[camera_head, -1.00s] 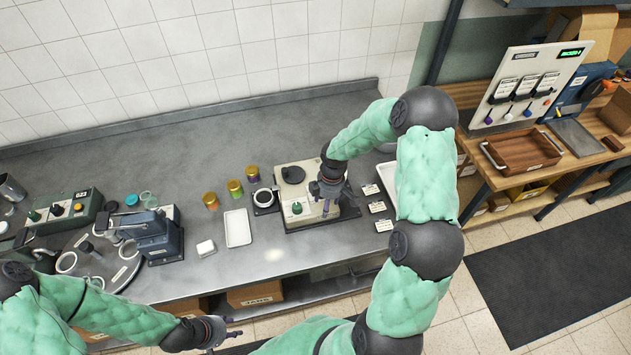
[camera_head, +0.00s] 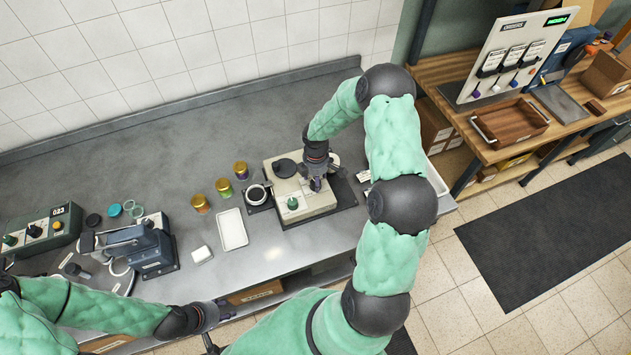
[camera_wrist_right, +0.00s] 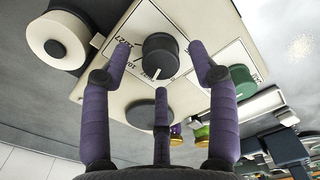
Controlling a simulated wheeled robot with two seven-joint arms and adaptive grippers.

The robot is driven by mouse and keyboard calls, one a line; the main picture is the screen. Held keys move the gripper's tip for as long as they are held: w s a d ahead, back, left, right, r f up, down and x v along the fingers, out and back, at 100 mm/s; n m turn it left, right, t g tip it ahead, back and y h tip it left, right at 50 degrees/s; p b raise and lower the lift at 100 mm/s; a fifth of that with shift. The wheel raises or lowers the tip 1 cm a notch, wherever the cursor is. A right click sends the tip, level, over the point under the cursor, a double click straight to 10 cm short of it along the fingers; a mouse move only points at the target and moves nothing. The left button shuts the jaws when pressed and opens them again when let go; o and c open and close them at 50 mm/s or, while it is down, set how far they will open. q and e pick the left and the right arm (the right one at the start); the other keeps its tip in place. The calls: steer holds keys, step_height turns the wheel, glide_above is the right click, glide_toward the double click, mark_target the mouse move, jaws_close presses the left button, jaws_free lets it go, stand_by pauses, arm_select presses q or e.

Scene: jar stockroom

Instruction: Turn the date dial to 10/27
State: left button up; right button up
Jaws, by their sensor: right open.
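The date dial (camera_wrist_right: 160,56) is a dark round knob on the cream machine's white plate, seen in the right wrist view. Its white pointer line faces the bottom of that picture. Small date labels (camera_wrist_right: 124,56) ending in /27 are printed left of the knob; I cannot read each one surely. My right gripper (camera_wrist_right: 160,75) is open, its purple fingers spread about the knob; contact is unclear. In the head view the right gripper (camera_head: 316,184) is over the cream machine (camera_head: 314,205) and hides the dial. My left gripper (camera_head: 215,325) is open and empty near the counter's front edge.
A green knob (camera_head: 292,203) and a dark disc (camera_head: 285,167) are on the machine close to my right gripper. A white tray (camera_head: 232,229) and several gold-lidded jars (camera_head: 241,169) stand left of it. A dark blue press (camera_head: 146,245) stands further left.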

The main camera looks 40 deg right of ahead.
steer(key=shift+f, duration=1.15)
steer(key=c, duration=1.1)
steer(key=shift+c, duration=0.2)
